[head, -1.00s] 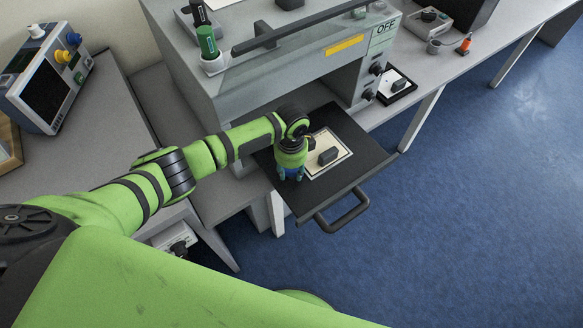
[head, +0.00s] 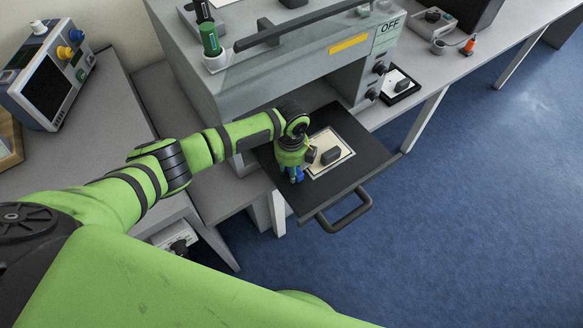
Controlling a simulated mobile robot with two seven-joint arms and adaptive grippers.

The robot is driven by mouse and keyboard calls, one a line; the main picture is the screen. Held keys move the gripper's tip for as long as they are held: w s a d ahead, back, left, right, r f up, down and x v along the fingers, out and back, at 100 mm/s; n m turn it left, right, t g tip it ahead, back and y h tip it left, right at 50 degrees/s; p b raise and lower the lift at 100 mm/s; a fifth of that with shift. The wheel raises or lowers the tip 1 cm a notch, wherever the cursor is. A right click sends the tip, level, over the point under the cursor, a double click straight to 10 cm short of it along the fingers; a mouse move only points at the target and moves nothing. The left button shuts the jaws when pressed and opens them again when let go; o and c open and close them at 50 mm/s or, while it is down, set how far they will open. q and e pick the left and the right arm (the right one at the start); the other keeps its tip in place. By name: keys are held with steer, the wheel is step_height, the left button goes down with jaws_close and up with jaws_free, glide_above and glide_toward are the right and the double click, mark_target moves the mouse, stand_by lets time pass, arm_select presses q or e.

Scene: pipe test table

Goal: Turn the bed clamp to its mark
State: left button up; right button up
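A flat dark bed (head: 375,160) is pulled out from the front of the grey machine. On it lies a pale plate (head: 338,138) with a dark block (head: 331,155) standing on it. My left gripper (head: 294,174) points down over the bed's left part, just left of the plate. Blue parts show at its lower end. I cannot tell whether it is open or shut. I cannot make out the bed clamp or its mark for sure; whatever is under the gripper is hidden. My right gripper is out of view.
The grey machine (head: 265,85) stands behind the bed, with an OFF label and an open front. A black handle (head: 345,212) sticks out from the bed's front. A monitor (head: 50,85) stands at the left. Blue floor is free at the right.

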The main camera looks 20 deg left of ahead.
arm_select(q)
steer(key=shift+s+m, duration=0.1)
steer(key=shift+m, duration=0.4)
steer(key=o, duration=1.2)
steer(key=shift+c, duration=0.2)
steer(key=shift+r, duration=0.45)
step_height(320, 180, up, 7)
steer(key=shift+f, duration=0.2)
steer(key=shift+d, duration=0.15)
